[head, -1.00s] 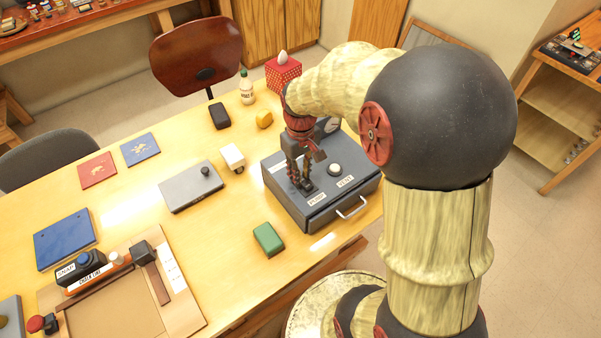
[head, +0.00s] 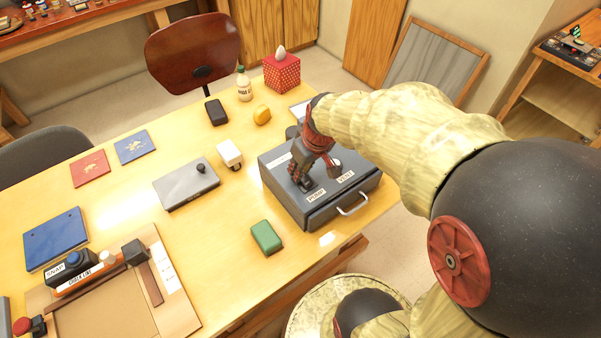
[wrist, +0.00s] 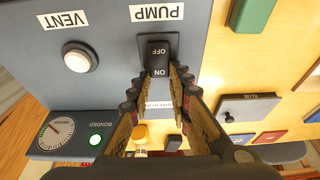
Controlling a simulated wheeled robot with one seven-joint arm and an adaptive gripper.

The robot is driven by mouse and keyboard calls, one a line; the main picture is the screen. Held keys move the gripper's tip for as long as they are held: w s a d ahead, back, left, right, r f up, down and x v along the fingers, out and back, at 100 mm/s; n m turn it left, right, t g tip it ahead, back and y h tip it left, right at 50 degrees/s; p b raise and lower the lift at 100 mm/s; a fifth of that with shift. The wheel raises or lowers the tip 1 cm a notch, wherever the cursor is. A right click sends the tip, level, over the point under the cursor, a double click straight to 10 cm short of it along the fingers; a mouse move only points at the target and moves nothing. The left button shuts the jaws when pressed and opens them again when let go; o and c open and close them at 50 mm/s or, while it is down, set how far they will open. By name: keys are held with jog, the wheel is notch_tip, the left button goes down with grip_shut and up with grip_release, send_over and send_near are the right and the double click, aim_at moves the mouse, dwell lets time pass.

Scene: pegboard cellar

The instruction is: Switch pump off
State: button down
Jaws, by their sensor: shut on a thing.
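The grey control box (head: 320,215) stands at the right end of the table, with PUMP and VENT labels on its top. The black pump rocker switch (wrist: 160,56) shows OFF and ON markings in the wrist view; which end is pressed in is hard to tell. My gripper (head: 306,186) points down onto the box at the switch. In the wrist view my gripper (wrist: 161,76) has its fingers on both sides of the rocker and is shut on it. In the head view the switch is mostly hidden by the fingers.
The round white vent button (wrist: 80,57) is beside the switch.

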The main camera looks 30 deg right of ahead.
aim_at(310, 186)
dwell(0.3)
jog(key=c, duration=1.7)
grip_release()
jog(key=shift+o, duration=0.3)
jog(key=v, duration=1.2)
jog(key=shift+s, duration=0.1)
